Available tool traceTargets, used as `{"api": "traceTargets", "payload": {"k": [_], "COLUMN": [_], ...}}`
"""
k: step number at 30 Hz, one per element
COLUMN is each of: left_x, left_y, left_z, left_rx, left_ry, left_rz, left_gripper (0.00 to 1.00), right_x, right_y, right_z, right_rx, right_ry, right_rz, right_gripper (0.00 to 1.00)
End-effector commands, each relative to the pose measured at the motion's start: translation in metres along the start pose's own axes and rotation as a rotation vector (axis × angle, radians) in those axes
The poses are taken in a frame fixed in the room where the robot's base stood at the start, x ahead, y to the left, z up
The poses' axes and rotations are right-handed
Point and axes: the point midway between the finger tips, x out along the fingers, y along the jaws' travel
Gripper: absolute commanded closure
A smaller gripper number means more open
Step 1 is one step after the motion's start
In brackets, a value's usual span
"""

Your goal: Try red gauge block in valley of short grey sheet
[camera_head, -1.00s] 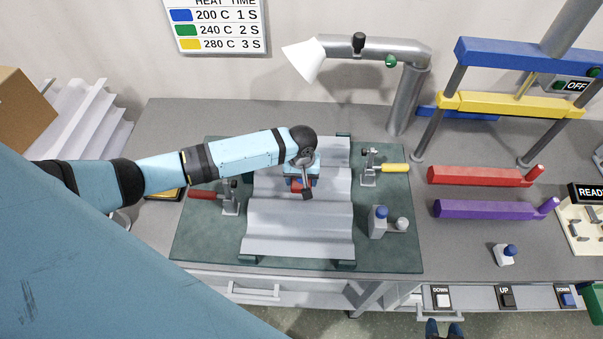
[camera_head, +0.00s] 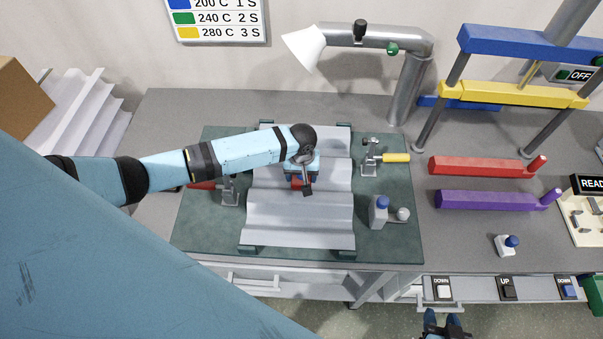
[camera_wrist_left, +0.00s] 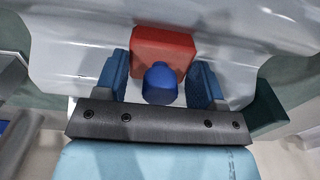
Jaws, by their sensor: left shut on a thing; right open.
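The red gauge block (camera_head: 298,181) shows below my left gripper (camera_head: 300,177) in the head view. In the left wrist view the red block (camera_wrist_left: 163,48) has a blue knob (camera_wrist_left: 159,83). The blue fingers of my left gripper (camera_wrist_left: 160,68) stand on either side of it, shut on it. The block is over the middle of the grey corrugated sheet (camera_head: 298,232), among its ridges. Whether it touches the valley floor is not clear. My right gripper (camera_head: 444,324) is open and empty at the bottom edge of the head view, in front of the bench.
The sheet lies on a green mat (camera_head: 395,225). Toggle clamps with a red handle (camera_head: 203,185) and a yellow handle (camera_head: 396,158) flank it. A grey block with a blue knob (camera_head: 379,209) stands at its right. Red (camera_head: 475,167) and purple (camera_head: 485,199) bars lie further right.

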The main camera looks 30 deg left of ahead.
Motion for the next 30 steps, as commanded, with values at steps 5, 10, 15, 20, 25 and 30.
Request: {"api": "traceTargets", "payload": {"k": [5, 10, 15, 20, 25, 30], "left_x": [0.002, 0.003, 0.003, 0.003, -0.013, -0.05], "left_y": [0.0, 0.0, 0.0, 0.0, 0.001, 0.0], "left_z": [0.0, 0.0, 0.0, 0.0, 0.0, -0.001], "left_rx": [0.0, 0.0, 0.0, 0.0, 0.001, 0.001], "left_ry": [-0.001, 0.0, 0.0, 0.0, 0.001, 0.003], "left_rz": [0.0, 0.0, 0.0, 0.0, 0.002, 0.003], "left_gripper": [0.62, 0.16, 0.07, 0.07, 0.07, 0.07], "right_x": [-0.001, -0.001, -0.001, -0.001, 0.0, 0.002], "right_y": [0.0, 0.0, 0.0, 0.0, 0.0, 0.0], "right_z": [-0.002, -0.002, -0.002, -0.002, -0.001, 0.002], "right_rx": [0.0, 0.0, 0.0, 0.0, 0.0, 0.0], "right_ry": [0.0, 0.0, 0.0, 0.0, 0.001, 0.0], "right_rz": [0.0, 0.0, 0.0, 0.001, 0.001, 0.001], "right_gripper": [0.57, 0.57, 0.57, 0.57, 0.57, 0.57]}}
